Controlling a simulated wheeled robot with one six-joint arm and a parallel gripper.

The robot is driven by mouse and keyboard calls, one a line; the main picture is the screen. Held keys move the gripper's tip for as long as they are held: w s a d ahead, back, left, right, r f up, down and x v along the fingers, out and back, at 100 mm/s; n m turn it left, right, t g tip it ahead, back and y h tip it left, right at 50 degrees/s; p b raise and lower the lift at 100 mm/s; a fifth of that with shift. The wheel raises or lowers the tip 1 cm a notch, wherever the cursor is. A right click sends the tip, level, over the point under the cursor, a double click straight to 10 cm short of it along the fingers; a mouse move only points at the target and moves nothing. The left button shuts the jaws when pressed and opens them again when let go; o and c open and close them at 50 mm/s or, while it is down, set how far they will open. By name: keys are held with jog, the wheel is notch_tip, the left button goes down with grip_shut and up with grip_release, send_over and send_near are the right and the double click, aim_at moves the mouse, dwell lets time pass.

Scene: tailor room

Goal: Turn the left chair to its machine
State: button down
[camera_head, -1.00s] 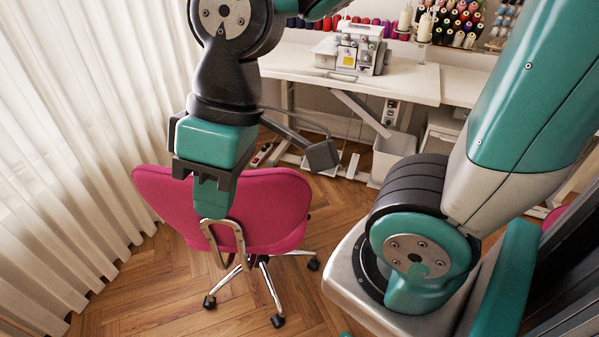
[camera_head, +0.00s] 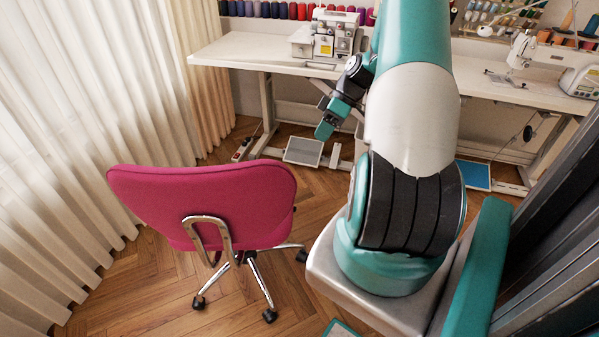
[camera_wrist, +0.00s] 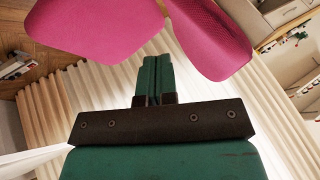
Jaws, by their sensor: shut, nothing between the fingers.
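The left chair (camera_head: 205,195) is pink, with a chrome bracket on the back of its backrest and a chrome wheeled base. Its backrest turns its rear side to me and hides the seat in the head view. The chair's machine, a white overlock machine (camera_head: 325,38), stands on the white table beyond. My gripper (camera_head: 325,130) is shut and empty, to the right of and beyond the backrest. In the wrist view, my shut fingers (camera_wrist: 157,75) point toward a gap between two pink chair parts (camera_wrist: 95,28). I cannot tell whether they touch.
The white table (camera_head: 240,50) spans the back. A grey pedal (camera_head: 303,151) lies on the floor under it. Pale curtains (camera_head: 80,110) hang close left of the chair. A second sewing machine (camera_head: 530,50) stands at right. Wood floor is open around the chair.

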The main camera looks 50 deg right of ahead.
jog(key=a+f+p, duration=0.2)
jog(key=a+f, duration=0.5)
jog(key=a, duration=0.2)
jog(key=shift+w+f+p, duration=0.3)
jog(key=shift+w+f, duration=0.1)
jog(key=shift+w, duration=0.05)
